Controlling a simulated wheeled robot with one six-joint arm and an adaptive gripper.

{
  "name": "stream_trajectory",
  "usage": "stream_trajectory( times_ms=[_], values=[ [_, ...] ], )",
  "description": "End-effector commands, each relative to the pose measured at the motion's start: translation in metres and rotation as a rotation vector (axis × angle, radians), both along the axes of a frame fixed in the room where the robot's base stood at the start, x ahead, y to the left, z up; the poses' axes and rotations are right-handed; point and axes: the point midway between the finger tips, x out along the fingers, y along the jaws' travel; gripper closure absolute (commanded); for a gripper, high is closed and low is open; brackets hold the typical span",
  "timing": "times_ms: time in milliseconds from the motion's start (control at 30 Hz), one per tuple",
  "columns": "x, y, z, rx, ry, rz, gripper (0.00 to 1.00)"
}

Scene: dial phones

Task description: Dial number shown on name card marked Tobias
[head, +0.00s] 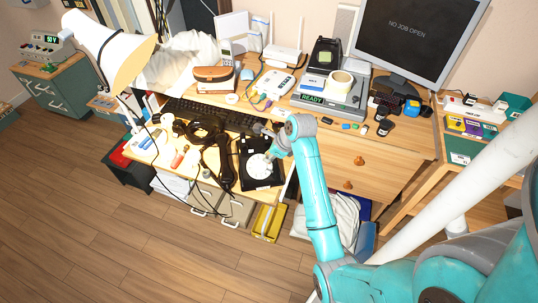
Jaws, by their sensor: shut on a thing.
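A black dial phone (262,182) with a round white dial (259,167) sits at the front edge of the wooden desk. A black handset (226,172) lies to its left, apart from the phone body. My gripper (270,154) is over the upper right of the dial, its fingers close together. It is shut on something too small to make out. The gripper and wrist hide part of the phone's right side. I cannot tell whether the fingers touch the dial. No name card marked Tobias can be read in this view.
A black keyboard (217,115) lies behind the phone, with coiled dark cable (197,130) to its left. A lamp (117,55) leans over the left. A monitor (415,38) and a device reading READY (325,97) stand at the back. A yellow bin (269,222) is below the desk's front edge.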

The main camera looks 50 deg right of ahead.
Motion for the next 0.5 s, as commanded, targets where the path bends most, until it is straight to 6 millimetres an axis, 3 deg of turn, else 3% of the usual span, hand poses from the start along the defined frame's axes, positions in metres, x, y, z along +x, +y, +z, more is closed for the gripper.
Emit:
stream_trajectory(
  times_ms=[500],
  values=[
    [-0.009, 0.0073, -0.0049, 0.0, 0.0, 0.0, 1.0]
  ],
)
